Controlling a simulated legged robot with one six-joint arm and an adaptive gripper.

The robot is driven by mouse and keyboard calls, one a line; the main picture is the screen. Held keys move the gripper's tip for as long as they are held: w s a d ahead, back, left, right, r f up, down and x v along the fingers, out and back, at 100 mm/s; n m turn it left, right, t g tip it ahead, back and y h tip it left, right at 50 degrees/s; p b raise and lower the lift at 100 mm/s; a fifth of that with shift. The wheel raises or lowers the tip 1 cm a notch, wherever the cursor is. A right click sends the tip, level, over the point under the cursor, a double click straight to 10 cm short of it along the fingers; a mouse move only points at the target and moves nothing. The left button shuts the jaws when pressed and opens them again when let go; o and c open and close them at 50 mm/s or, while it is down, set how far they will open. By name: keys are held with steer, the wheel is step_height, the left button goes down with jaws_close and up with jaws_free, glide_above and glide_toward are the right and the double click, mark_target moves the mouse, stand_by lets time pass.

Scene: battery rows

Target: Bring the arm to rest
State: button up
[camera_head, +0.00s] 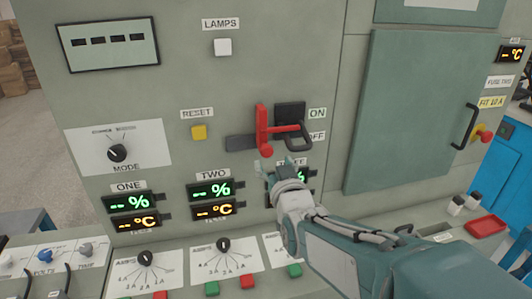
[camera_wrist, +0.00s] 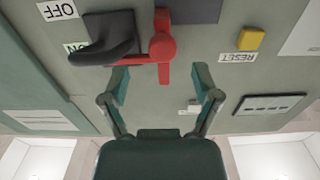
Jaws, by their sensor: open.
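My gripper (camera_head: 276,167) is in front of the grey panel, just below the red lever (camera_head: 263,128) in the head view. The red lever (camera_wrist: 162,47) shows just past the fingertips there, and that picture is upside down. I cannot tell whether a fingertip touches the lever. A black handle (camera_head: 299,137) sits beside the lever, near the ON and OFF labels. My wrist and forearm hide part of the third display and the lower panel.
A yellow reset button (camera_head: 199,132) and a mode knob (camera_head: 117,153) lie left of the lever. Knobs and coloured buttons line the sloped desk (camera_head: 185,260) below. A green cabinet door (camera_head: 411,110) with a black handle (camera_head: 464,126) is at right. A red tray (camera_head: 487,226) lies on the ledge.

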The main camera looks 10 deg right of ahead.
steer(key=shift+s+a, duration=0.15)
steer(key=shift+s, duration=0.95)
steer(key=s+f+g, duration=0.4)
steer(key=s+g, duration=0.2)
steer(key=s, duration=0.4)
steer(key=s+f+g, duration=0.4)
steer(key=s+g, duration=0.2)
steer(key=s, duration=0.4)
steer(key=shift+d+f, duration=0.15)
steer(key=shift+d, duration=0.05)
steer(key=shift+w, duration=0.1)
